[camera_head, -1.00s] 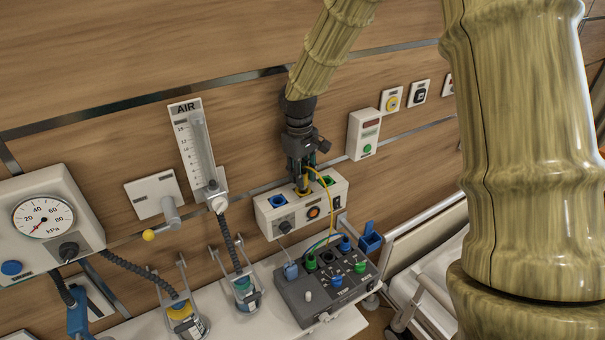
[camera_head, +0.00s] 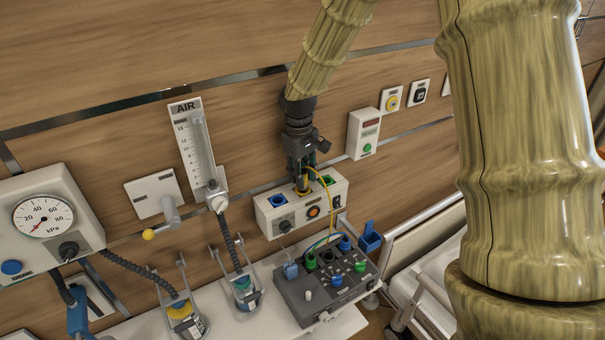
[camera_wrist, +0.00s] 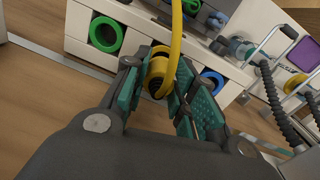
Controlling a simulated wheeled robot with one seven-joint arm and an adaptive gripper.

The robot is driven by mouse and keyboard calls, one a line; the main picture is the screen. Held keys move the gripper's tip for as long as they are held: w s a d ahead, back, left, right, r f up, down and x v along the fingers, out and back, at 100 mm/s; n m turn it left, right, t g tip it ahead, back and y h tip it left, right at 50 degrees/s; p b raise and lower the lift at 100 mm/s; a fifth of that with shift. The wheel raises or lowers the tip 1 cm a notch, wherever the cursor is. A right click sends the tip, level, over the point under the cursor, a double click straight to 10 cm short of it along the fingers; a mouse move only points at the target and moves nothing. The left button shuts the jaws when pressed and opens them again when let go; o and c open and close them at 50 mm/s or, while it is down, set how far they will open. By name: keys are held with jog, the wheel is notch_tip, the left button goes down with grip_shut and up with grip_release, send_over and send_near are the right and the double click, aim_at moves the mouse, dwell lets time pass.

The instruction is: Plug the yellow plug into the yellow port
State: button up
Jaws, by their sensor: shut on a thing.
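My gripper (camera_head: 302,172) points down at the top of a white port box (camera_head: 262,217) and is shut on the yellow plug (camera_head: 303,184). In the wrist view, my gripper (camera_wrist: 158,82) has its teal pads on either side of the yellow plug (camera_wrist: 161,66), and a yellow cable (camera_wrist: 176,35) rises from it. The plug is at the box's middle position, between the green port (camera_head: 327,181) and the blue port (camera_head: 277,201). The plug and fingers cover the yellow port there; I cannot tell how far in the plug sits.
A dark module (camera_head: 318,298) with several coloured knobs stands on the shelf below the box. A white wall unit (camera_head: 364,134) is right of my gripper. An AIR flowmeter (camera_head: 197,150) with a hose is to the left. A bed rail (camera_head: 425,217) is at right.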

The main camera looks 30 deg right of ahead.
jog(key=shift+f, duration=1.15)
dwell(2.6)
jog(key=o, duration=1.1)
jog(key=r, duration=1.2)
jog(key=shift+a, duration=0.3)
jog(key=shift+s+f, duration=0.1)
